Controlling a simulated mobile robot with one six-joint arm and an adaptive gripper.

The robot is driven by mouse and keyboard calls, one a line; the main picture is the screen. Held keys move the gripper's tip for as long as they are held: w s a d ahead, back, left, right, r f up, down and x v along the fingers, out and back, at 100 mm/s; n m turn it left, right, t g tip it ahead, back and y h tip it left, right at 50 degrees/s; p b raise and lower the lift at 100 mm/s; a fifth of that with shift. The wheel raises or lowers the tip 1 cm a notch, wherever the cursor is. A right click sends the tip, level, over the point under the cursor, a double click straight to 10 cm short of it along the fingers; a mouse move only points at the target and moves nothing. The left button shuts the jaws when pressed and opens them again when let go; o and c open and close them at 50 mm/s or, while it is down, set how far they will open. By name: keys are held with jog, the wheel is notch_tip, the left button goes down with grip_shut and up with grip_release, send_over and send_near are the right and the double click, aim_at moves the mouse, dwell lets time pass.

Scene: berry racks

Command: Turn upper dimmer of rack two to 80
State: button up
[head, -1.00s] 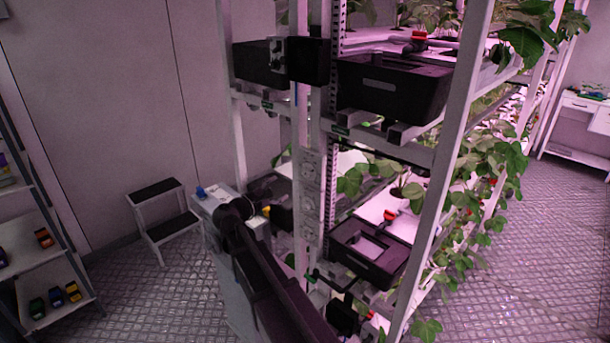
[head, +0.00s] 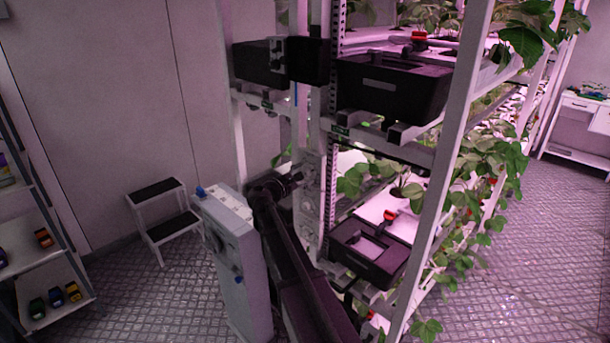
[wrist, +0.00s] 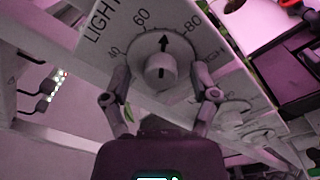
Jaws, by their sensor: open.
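In the wrist view a light dimmer dial (wrist: 160,68) with a round pale knob sits on a white panel marked LIGHT. Its black arrow points between the 60 and 80 marks. My gripper (wrist: 162,93) is open, with one finger at each side of the dial and apart from the knob. A second, similar dial (wrist: 235,115) shows lower right, partly behind the right finger. In the head view the dial panel (head: 310,178) is on the rack post, with my arm's end close to its left side; the fingertips are hard to make out there.
A black tank (head: 395,90) is on the upper shelf and another (head: 368,252) on the lower, right of the post. A grey cabinet (head: 240,270) stands left of my arm. A step stool (head: 160,210) is further left. Leafy plants overhang the rack's right side.

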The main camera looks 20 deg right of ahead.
grip_shut()
dwell(0.3)
jog(key=shift+m, duration=2.7)
grip_release()
jog(key=shift+d, duration=0.1)
